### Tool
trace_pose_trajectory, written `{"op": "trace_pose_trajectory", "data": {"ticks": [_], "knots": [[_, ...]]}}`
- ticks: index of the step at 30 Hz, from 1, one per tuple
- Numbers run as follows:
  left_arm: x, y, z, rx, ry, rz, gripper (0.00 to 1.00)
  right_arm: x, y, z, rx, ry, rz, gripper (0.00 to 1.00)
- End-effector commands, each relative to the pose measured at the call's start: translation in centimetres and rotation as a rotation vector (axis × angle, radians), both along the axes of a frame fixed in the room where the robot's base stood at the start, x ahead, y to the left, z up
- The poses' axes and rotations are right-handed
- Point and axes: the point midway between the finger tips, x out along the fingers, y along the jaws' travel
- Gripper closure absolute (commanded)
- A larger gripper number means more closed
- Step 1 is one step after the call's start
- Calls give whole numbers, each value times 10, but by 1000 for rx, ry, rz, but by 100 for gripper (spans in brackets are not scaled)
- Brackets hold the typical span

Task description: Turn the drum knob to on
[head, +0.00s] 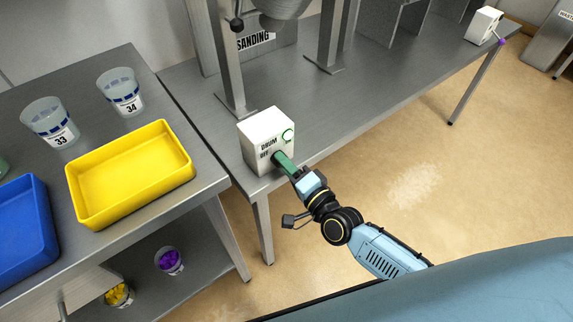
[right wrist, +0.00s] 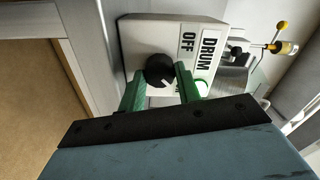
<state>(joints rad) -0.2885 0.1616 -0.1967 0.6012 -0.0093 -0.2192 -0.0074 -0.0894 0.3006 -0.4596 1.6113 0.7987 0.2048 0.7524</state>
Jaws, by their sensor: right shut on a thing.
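The drum control box (head: 262,137) is a white box on the corner of the metal bench, labelled DRUM and OFF. In the right wrist view the box (right wrist: 138,35) carries a black round knob (right wrist: 159,70) with a white pointer line, and a green-ringed round light or button (right wrist: 201,87). My left gripper is not in view.
A yellow tray (head: 130,208), a blue tray (head: 22,232) and cups labelled 33 (head: 47,118) and 34 (head: 119,88) stand on the left table. Metal posts (head: 230,60) rise behind the box. Another white box (head: 482,25) sits at the far right. Floor is clear at right.

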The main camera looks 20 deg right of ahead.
Motion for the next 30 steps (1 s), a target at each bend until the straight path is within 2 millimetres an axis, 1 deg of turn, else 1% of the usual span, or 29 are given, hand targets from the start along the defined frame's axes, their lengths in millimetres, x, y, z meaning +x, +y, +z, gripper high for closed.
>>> {"op": "trace_pose_trajectory", "data": {"ticks": [14,15,19,27,30], "knots": [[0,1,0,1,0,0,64,0,0,-1,14,8,1,89],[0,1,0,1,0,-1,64,0,0,-1,15,7,1,61],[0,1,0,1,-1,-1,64,0,0,0,14,6,1,45],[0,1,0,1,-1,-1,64,-1,0,0,12,6,1,45],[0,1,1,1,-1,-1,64,-6,-2,-1,11,6,0,45]]}}
